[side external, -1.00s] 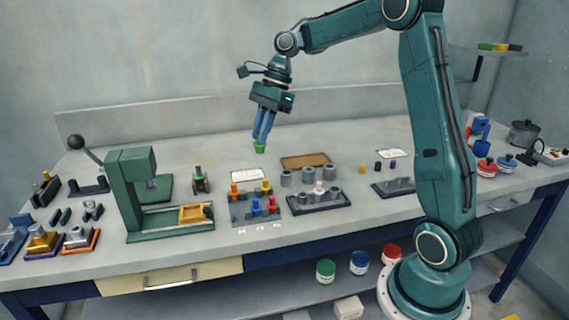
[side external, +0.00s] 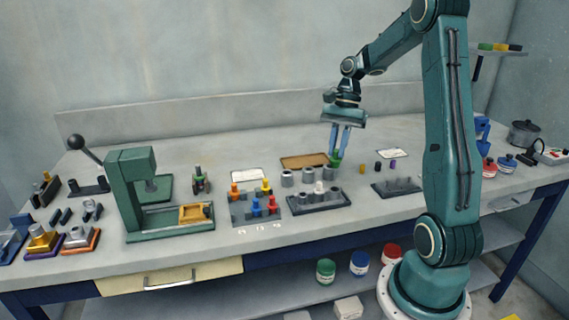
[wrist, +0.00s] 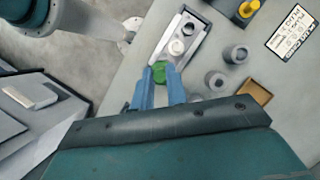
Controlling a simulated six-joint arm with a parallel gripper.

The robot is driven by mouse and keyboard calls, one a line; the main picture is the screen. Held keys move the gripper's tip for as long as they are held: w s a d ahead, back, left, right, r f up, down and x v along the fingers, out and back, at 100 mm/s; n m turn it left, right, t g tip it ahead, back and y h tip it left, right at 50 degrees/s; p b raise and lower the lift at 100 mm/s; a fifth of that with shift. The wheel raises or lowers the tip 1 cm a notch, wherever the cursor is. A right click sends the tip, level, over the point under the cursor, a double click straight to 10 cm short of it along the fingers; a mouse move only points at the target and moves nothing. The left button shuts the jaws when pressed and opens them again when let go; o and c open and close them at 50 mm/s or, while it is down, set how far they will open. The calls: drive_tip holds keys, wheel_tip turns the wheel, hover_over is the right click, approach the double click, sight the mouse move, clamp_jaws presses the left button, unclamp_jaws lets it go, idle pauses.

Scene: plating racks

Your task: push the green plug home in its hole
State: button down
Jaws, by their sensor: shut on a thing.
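The green plug (side external: 335,162) is held between the blue fingers of my gripper (side external: 339,152). In the wrist view the plug (wrist: 158,72) sits between the two fingertips (wrist: 159,75), which are shut on it. The plug is up in the air, near the right end of a dark tray (side external: 318,202) of grey cylinders; this tray also shows in the wrist view (wrist: 197,40). The plug and fingers hide what lies directly beneath them. I cannot tell which hole belongs to the green plug.
Several grey sockets (side external: 287,179) stand behind the tray, with a tan board (side external: 291,161) beyond. To the left is a rack (side external: 243,219) of orange, yellow, blue and red plugs. A green press (side external: 130,195) stands farther left. A dark plate (side external: 395,187) lies to the right.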

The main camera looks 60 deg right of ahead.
sight(338, 165)
drive_tip(key=shift+s+d+f, duration=0.1)
drive_tip(key=shift+s, duration=0.2)
drive_tip(key=shift+f, duration=0.1)
drive_tip(key=shift+f, duration=2.75)
drive_tip(key=shift+f, duration=1.6)
idle(0.4)
drive_tip(key=shift+r, duration=0.1)
drive_tip(key=shift+r, duration=0.75)
drive_tip(key=shift+r, duration=0.35)
idle(1.7)
